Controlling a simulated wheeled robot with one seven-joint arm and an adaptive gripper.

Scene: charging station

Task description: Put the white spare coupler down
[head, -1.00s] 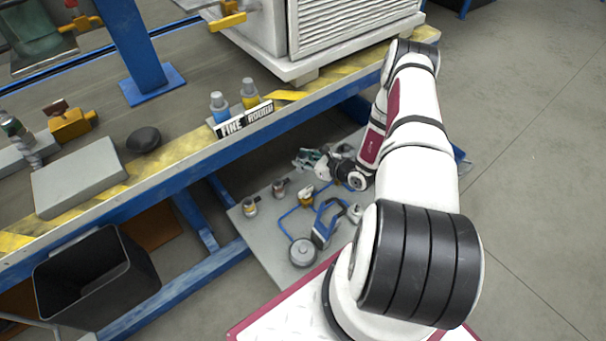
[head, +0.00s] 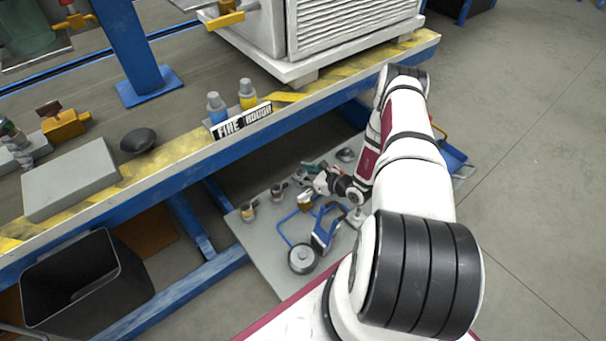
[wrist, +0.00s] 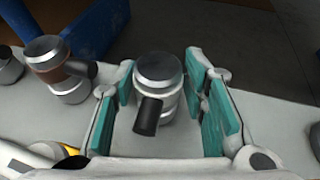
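The white spare coupler (wrist: 168,100), with a silver cap and a black side stub, is upright between my gripper's fingers in the wrist view. It appears to stand on the grey board (wrist: 270,122); its base is partly hidden. My gripper (wrist: 160,85) has teal pads on both sides of the coupler. Narrow gaps show between pads and coupler, so the fingers look open around it. In the head view my gripper (head: 309,171) is low over the grey board (head: 262,245), and the coupler there is too small and covered to make out clearly.
A similar coupler with a brown band (wrist: 65,75) stands close left of my gripper. On the board are a blue-handled tool (head: 326,230) and a round grey disc (head: 302,258). The workbench edge (head: 200,150) overhangs the board's far side. A black bin (head: 85,285) stands left.

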